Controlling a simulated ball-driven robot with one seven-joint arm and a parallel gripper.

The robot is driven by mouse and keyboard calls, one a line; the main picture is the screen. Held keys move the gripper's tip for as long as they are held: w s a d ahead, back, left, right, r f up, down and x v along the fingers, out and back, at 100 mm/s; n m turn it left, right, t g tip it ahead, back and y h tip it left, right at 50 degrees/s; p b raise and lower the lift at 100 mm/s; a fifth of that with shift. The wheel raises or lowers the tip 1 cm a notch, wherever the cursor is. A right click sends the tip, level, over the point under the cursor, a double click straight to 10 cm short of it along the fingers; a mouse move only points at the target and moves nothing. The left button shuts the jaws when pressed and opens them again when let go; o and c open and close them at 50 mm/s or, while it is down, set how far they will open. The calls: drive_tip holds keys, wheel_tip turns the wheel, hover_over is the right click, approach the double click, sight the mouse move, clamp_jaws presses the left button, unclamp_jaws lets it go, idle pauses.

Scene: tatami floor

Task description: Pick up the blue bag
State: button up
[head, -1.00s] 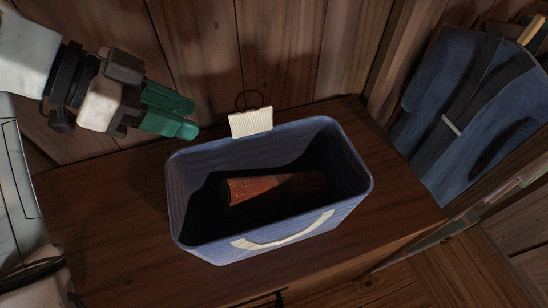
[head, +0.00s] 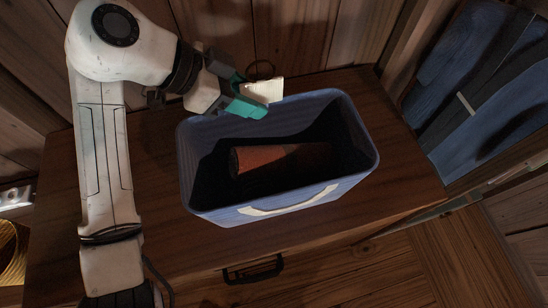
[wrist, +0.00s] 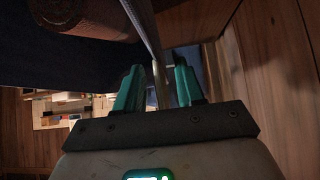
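The blue bag (head: 200,180) stands upright and open-topped on a wooden cabinet. A cream strap handle (head: 285,203) is on its near side, and a cream tab-like handle (head: 262,91) rises at its far rim. A reddish-brown roll (head: 270,160) lies inside; the roll also shows in the wrist view (wrist: 90,18). My gripper (head: 240,90) is at the far rim, beside the far handle. In the wrist view its green fingers (wrist: 158,88) stand apart, with a thin pale edge of the bag or handle between them. Whether they touch it is hard to tell.
The cabinet top (head: 405,175) has free room to the right of the bag. A wooden wall (head: 300,35) stands close behind. A dark pull handle (head: 253,271) is on the cabinet front. A blue garment (head: 470,90) hangs at the right.

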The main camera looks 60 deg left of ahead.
drive_tip(key=shift+w+d+f, duration=0.1)
drive_tip(key=shift+w+f, duration=0.15)
drive_tip(key=shift+f, duration=0.1)
clamp_jaws()
drive_tip(key=shift+r, duration=0.1)
idle(1.1)
